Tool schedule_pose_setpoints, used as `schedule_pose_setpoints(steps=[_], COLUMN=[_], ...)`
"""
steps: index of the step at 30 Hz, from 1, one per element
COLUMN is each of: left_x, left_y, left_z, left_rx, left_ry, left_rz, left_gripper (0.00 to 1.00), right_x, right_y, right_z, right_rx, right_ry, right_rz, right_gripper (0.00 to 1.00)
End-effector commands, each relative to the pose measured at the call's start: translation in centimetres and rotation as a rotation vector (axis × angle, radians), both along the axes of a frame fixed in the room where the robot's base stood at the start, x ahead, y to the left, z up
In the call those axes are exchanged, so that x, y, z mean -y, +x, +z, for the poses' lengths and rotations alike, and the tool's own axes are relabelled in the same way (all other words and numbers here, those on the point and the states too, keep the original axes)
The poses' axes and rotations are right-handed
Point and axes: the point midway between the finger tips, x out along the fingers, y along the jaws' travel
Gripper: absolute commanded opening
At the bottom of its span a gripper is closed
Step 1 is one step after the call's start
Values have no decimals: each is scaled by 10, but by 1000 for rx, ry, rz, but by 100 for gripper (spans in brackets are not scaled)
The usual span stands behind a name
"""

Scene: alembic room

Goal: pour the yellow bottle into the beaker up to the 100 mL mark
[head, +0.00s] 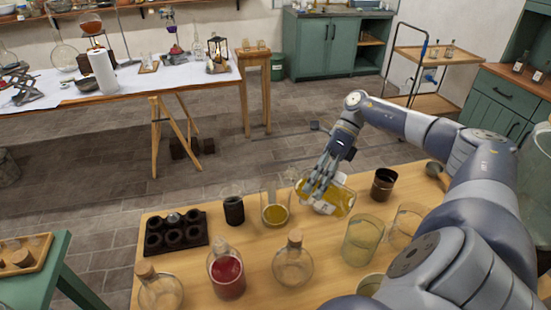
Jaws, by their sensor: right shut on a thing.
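My right gripper (318,183) is shut on the yellow bottle (341,198), a clear vessel with yellow liquid and a pale label. The bottle is strongly tilted above the wooden table, just right of the beaker; its mouth is hard to make out behind the fingers. The beaker (274,201) is clear glass and stands upright on the table, with yellow liquid in its lower part. Its marks are too small to read, and I cannot tell whether a stream is falling. My left gripper is out of view.
On the table (205,270) stand a black holder (176,236), a black cup (234,210), a dark brown jar (383,185), a red-filled flask (226,275), corked clear flasks (293,265) and a pale yellow-green glass (362,240). These crowd close around the beaker.

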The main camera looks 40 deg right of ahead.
Motion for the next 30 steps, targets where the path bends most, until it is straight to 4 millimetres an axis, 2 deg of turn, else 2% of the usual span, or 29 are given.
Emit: schedule_pose_setpoints(steps=[14, 23, 30], left_x=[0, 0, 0], left_y=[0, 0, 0], left_z=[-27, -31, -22], left_rx=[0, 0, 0], left_ry=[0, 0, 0], left_rz=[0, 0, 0], left_gripper=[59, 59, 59], right_x=[1, 1, 0], right_y=[-1, -1, 1], right_z=[-8, -12, -13], right_rx=[136, 242, 349], right_ry=[52, 94, 135], right_rz=[-1, -3, -2], right_gripper=[16, 16, 16])
